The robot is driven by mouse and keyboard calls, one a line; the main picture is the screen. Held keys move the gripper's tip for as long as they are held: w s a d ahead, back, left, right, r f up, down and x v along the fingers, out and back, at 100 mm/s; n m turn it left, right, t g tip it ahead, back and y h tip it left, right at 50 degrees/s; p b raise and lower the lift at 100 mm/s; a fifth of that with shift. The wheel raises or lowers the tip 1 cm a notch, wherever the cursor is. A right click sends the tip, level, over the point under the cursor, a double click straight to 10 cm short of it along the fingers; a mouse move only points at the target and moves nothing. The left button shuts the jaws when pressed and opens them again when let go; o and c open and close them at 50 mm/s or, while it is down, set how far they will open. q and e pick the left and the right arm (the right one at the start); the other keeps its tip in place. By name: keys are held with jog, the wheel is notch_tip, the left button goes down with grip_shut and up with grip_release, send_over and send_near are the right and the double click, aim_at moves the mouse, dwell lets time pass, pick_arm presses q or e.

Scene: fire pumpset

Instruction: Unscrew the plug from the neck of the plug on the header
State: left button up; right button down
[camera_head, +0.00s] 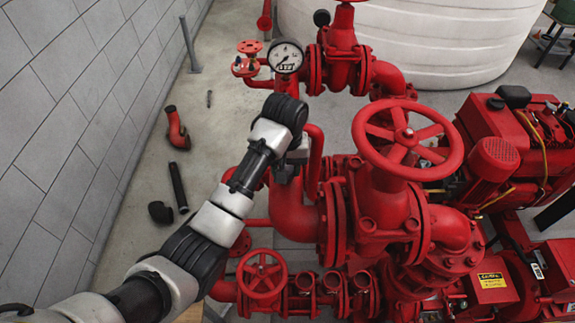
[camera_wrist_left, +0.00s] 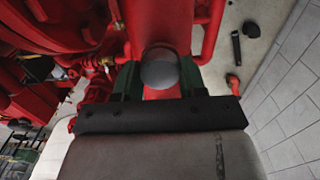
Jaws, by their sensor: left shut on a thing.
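The plug (camera_wrist_left: 159,68) is a dark grey rounded cap in the left wrist view, seen end-on against the red header (camera_wrist_left: 163,20). My left gripper (camera_wrist_left: 158,82) has its two green fingers on either side of the plug and is shut on it. In the head view my left arm reaches in from the lower left, and the left gripper (camera_head: 288,170) is by the red pipework below the gauge. There the plug and its neck are hidden by the gripper and wrist. Whether the thread is still engaged cannot be seen. My right gripper is in neither view.
A pressure gauge (camera_head: 286,56) and a large red handwheel (camera_head: 407,139) stand close to the arm. A smaller handwheel (camera_head: 262,275) is below. Loose pipe pieces, including a black tube (camera_head: 179,187), lie on the floor by the grey wall (camera_head: 75,110).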

pick_arm(q)
jog(key=n, duration=0.4)
jog(key=shift+n, duration=0.3)
jog(key=shift+d, duration=0.1)
